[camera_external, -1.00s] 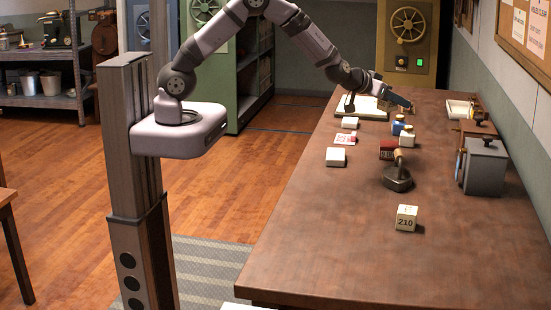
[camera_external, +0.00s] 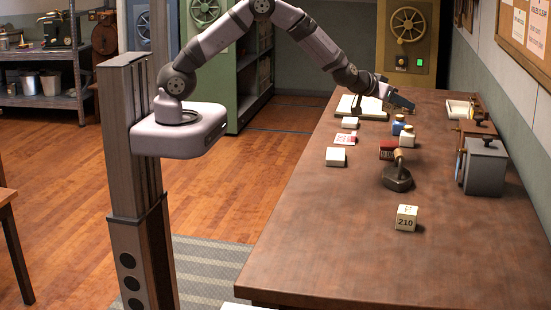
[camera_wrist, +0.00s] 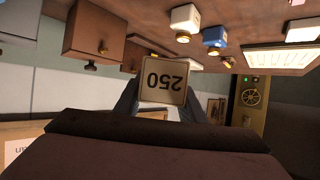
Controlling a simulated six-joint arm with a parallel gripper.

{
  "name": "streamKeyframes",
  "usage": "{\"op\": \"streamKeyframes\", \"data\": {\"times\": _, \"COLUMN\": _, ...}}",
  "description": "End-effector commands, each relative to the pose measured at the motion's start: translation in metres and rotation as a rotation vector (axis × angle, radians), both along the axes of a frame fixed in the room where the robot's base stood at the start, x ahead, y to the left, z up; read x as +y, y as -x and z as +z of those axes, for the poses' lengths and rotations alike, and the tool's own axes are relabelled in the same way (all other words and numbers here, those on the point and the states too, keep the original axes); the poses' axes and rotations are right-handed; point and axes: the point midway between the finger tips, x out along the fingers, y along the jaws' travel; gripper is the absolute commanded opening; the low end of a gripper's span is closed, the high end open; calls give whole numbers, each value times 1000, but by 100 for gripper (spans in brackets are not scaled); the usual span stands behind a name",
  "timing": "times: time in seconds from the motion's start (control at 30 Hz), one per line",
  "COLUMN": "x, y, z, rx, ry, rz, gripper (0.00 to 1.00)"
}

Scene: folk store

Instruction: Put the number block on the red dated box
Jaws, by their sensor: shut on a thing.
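My gripper (camera_external: 402,102) is at the far end of the table, above its surface. In the wrist view my gripper (camera_wrist: 158,98) is shut on a cream number block (camera_wrist: 164,83) marked 250, which appears upside down between the two fingers. I cannot make out this held block in the external view. A second cream block (camera_external: 406,218) marked 210 sits alone on the near part of the table. A small dark red box (camera_external: 388,149) lies mid-table behind the round stamp; its date marking is too small to read.
The round dark stamp (camera_external: 398,178) with a wooden handle stands mid-table. Blue (camera_external: 398,124) and cream (camera_external: 407,139) bottles stand behind the red box. White blocks lie left of them. A grey box (camera_external: 485,167) stands at the right. The near table (camera_external: 340,250) is mostly clear.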

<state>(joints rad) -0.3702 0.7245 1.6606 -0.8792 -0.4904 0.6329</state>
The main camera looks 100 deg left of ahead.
Motion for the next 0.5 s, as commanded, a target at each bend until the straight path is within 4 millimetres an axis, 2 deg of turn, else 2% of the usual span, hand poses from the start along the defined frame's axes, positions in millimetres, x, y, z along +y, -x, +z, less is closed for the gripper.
{"op": "streamKeyframes", "data": {"times": 0.17, "x": 0, "y": 0, "z": -8, "rx": 2, "ry": -1, "rz": -1, "gripper": 14}}
{"op": "streamKeyframes", "data": {"times": 0.5, "x": 0, "y": 0, "z": -52, "rx": 1, "ry": -1, "rz": -1, "gripper": 14}}
